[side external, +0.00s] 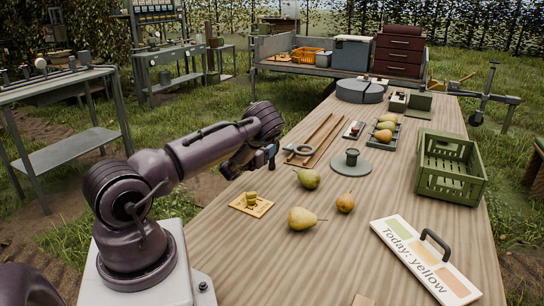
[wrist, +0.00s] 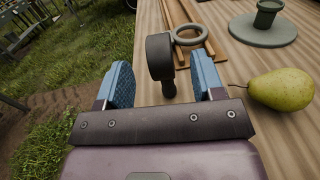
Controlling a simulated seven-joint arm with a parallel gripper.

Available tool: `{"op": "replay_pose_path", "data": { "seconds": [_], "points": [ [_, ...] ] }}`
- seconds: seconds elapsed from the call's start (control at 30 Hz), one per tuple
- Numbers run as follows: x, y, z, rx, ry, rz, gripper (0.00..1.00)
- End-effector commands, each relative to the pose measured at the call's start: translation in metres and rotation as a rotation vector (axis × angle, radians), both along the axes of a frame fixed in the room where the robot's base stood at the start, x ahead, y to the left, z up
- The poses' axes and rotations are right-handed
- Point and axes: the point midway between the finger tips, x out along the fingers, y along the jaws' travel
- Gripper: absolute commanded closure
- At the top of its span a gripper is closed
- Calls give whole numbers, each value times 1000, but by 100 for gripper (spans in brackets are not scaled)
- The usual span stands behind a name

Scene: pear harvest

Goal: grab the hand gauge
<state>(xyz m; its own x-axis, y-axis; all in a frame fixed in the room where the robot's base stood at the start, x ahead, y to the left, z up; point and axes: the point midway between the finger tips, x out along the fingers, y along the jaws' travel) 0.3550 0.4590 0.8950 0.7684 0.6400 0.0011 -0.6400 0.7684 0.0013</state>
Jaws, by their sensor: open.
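My gripper (wrist: 158,72) is open, with its two blue ribbed fingers apart; it also shows in the side external view (side external: 262,158), low over the table's left edge. A dark hand-held tool with a round head and narrow stem, which looks like the hand gauge (wrist: 159,52), appears between the fingers in the wrist view. There are visible gaps to both fingers, and I cannot tell its depth from them. In the side external view I cannot make it out apart from the gripper. A grey ring (wrist: 189,35) lies on wooden rails just beyond it.
A green pear (wrist: 282,89) lies right of my gripper. A round grey-green stand (side external: 351,164), a yellow block on a board (side external: 252,203) and more pears are nearby. A green crate (side external: 450,190) and a sign (side external: 425,262) occupy the right side. Grass lies beyond the left edge.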

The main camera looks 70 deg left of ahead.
Motion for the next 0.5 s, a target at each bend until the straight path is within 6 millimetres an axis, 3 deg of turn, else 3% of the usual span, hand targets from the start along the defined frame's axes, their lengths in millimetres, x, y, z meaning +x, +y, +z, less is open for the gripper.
{"op": "replay_pose_path", "data": {
  "seconds": [0.5],
  "points": [
    [37, 34, -3, 0, -1, 0, 38]
  ]
}}
